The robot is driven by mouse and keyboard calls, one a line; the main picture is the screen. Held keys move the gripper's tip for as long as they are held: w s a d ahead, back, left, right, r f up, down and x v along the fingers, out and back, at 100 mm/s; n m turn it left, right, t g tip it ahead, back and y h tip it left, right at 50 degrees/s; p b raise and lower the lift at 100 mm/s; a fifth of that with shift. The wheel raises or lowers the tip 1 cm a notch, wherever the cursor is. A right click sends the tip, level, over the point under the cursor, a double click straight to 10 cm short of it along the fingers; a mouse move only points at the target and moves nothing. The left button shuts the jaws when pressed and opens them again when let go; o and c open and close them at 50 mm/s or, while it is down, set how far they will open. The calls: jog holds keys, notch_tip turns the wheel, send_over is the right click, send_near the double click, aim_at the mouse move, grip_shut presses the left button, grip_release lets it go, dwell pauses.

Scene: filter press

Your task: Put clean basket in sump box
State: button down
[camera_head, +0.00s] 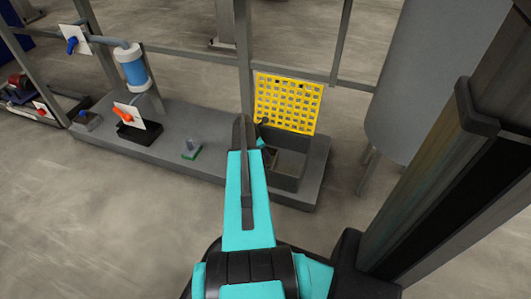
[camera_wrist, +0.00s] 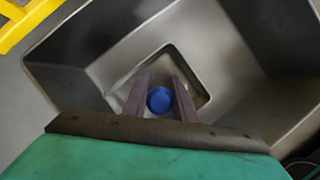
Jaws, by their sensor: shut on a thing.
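The grey sump box (camera_head: 287,183) stands open at the right end of the low platform, and its inner walls (camera_wrist: 245,80) fill the wrist view. My gripper (camera_wrist: 159,84) points down into it, its two dark fingers shut on a round blue knob (camera_wrist: 159,100). Around and below the knob is a square, pale-rimmed, shallow shape (camera_wrist: 108,72). I cannot tell whether this is the basket held by its knob or a recess in the box floor. In the head view my arm hides the gripper and part of the box.
A yellow grid cover (camera_head: 288,102) stands raised at the box's back edge. An orange-handled valve (camera_head: 128,115), blue filter (camera_head: 133,70) and frame posts are farther left; a grey tank (camera_head: 425,80) is right.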

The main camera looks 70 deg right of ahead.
jog(key=c, duration=1.5)
grip_release()
jog(key=shift+f, duration=0.1)
jog(key=shift+o, duration=0.2)
jog(key=p+v, duration=0.5)
jog(key=v, duration=0.7)
